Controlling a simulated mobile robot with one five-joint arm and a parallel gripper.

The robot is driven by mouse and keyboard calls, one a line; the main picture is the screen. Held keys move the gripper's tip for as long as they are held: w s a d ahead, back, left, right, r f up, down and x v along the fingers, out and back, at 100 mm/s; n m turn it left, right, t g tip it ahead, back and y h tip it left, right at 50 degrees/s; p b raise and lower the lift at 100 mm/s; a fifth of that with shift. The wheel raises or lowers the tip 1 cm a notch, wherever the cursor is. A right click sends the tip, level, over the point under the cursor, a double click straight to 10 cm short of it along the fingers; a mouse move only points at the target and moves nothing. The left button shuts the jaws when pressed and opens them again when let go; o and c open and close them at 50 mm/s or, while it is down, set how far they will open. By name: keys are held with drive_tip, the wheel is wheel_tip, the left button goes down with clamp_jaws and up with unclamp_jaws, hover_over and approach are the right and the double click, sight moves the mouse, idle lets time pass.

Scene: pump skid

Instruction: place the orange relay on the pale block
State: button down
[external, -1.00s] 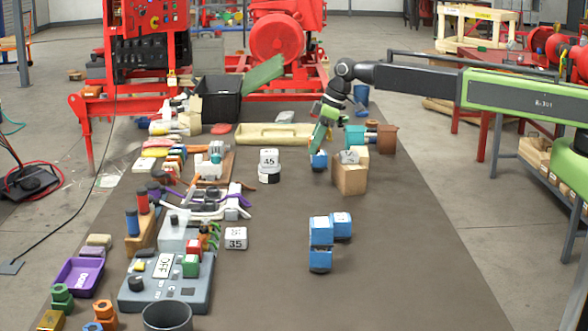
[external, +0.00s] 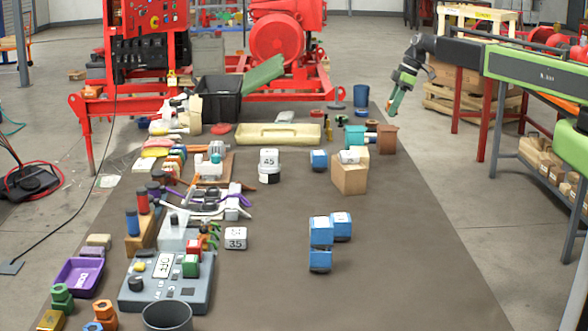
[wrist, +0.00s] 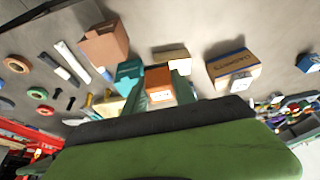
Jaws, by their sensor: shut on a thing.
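In the external view the relay is too small to make out clearly. The pale block (external: 361,152) stands behind the cardboard box, partly hidden by it. It also shows in the wrist view (wrist: 172,53), apart from the held relay and with a bare-looking top.
The cardboard box (external: 349,178) carries a small white-labelled piece (external: 349,157). A teal block (external: 354,138) and a brown bin (external: 387,138) stand close by. Blue relays (external: 320,245) sit nearer the front. The bench's right front is clear; its left side is crowded.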

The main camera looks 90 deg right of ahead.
drive_tip(key=shift+f, duration=0.15)
drive_tip(key=b, duration=0.7)
hover_over(359, 151)
drive_tip(key=f, duration=0.6)
drive_tip(key=shift+s+d+f, duration=0.1)
drive_tip(key=shift+s+f, duration=0.2)
drive_tip(key=shift+f, duration=0.1)
drive_tip(key=shift+w, duration=0.25)
wheel_tip(359, 151, down, 4)
drive_tip(key=b, duration=0.4)
drive_tip(key=shift+f, duration=0.15)
drive_tip(key=shift+r, duration=0.2)
drive_tip(key=shift+f, duration=0.15)
drive_tip(key=c, duration=1)
unclamp_jaws()
